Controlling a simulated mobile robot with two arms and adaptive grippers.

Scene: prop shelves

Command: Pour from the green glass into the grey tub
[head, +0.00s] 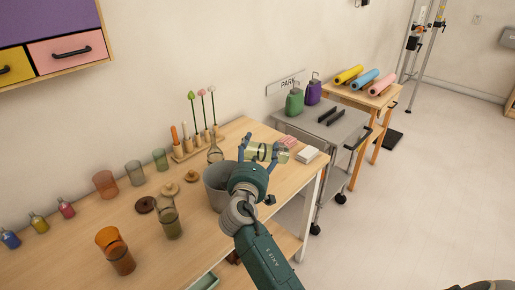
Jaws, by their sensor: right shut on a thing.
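My right gripper (262,157) is shut on a pale green glass (260,150), which lies tipped nearly on its side in the fingers. The glass is above the table, up and to the right of the grey tub (213,186) in the picture. The tub stands on the wooden table, its right part hidden behind my right arm. I cannot see the tub's inside clearly, nor any liquid leaving the glass. My left gripper is out of view.
An olive glass (169,218) and an orange glass (116,251) stand left of the tub. A clear flask (215,151) and a wooden rack (194,146) with sticks stand behind it. A metal cart (325,122) stands beyond.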

